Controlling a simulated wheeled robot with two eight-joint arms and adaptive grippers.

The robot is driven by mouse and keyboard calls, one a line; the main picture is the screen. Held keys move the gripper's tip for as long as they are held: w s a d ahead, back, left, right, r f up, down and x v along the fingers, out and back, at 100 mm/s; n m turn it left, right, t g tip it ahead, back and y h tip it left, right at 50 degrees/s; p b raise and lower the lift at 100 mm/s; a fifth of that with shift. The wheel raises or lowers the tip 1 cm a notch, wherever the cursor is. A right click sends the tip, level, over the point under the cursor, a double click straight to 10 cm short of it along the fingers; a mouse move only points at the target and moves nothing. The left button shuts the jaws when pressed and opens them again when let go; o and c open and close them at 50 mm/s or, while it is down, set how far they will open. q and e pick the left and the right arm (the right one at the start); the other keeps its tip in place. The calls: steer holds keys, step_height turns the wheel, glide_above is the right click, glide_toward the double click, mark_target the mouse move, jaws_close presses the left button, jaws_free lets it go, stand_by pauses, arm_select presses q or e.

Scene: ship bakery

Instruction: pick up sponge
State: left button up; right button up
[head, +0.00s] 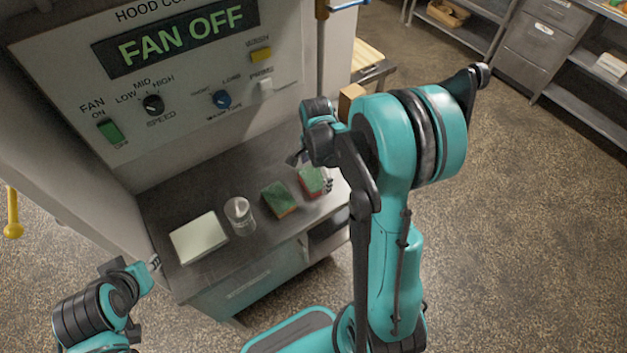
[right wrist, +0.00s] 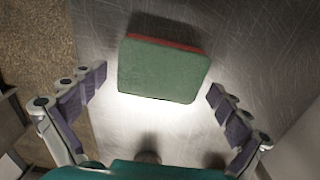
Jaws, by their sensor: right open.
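A sponge with a green top and red lower layer (head: 311,181) lies on the metal counter, near its right end. In the right wrist view a green-topped sponge with a red side (right wrist: 163,70) lies flat ahead of my right gripper (right wrist: 158,82), between the lines of its spread fingers and touching neither. In the head view my right gripper (head: 311,170) is above the right-end sponge, partly hidden by my own arm. A second sponge, green over orange (head: 278,198), lies to its left. My left gripper (head: 154,264) is at the counter's left front edge; its jaw opening is unclear.
A clear glass jar (head: 239,215) and a pale block (head: 199,238) stand left of the sponges on the counter (head: 165,215). The hood control panel (head: 185,75) rises behind. A vertical pole (head: 321,70) stands near the right end. Open floor lies to the right.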

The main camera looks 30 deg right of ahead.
mark_target(318, 178)
steer(key=c, duration=0.7)
steer(key=shift+r, duration=0.55)
steer(key=r+p, duration=0.1)
steer(key=r, duration=0.1)
steer(key=s+r+p, duration=0.1)
steer(key=r, duration=0.1)
steer(key=shift+d, duration=0.2)
steer(key=s+d+r, duration=0.1)
steer(key=s+r, duration=0.1)
steer(key=s, duration=0.1)
steer(key=s+d+r+p, duration=0.1)
steer(key=s+r, duration=0.1)
steer(key=s, duration=0.1)
steer(key=s+d+r+p, duration=0.1)
steer(key=s+r, duration=0.1)
steer(key=s, duration=0.2)
